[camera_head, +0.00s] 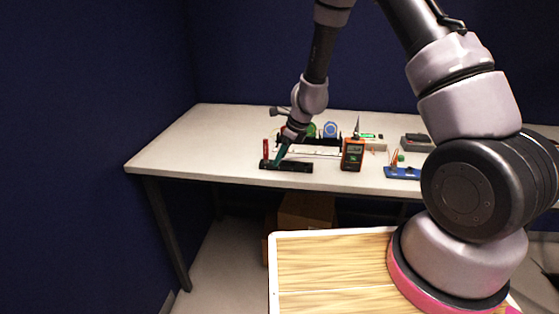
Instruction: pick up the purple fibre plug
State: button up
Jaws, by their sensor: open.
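I cannot make out a purple fibre plug in the head view; it may be too small or hidden behind my gripper. My gripper (280,161) is open, with teal fingers pointing down and slightly left. Its fingertips are at or just above a low black strip (300,168) near the front edge of the white table (175,158). Whether the fingers touch the strip, or have anything between them, is too small to tell. A red upright piece (266,147) stands at the strip's left end.
An orange meter (352,155) stands right of the strip, with a blue board (400,173) further right. Behind are a black rack, a blue round item (330,130) and a grey device (416,141). The table's left part is clear. Cardboard boxes (307,211) lie underneath.

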grip_shut()
jog(key=shift+r, duration=0.1)
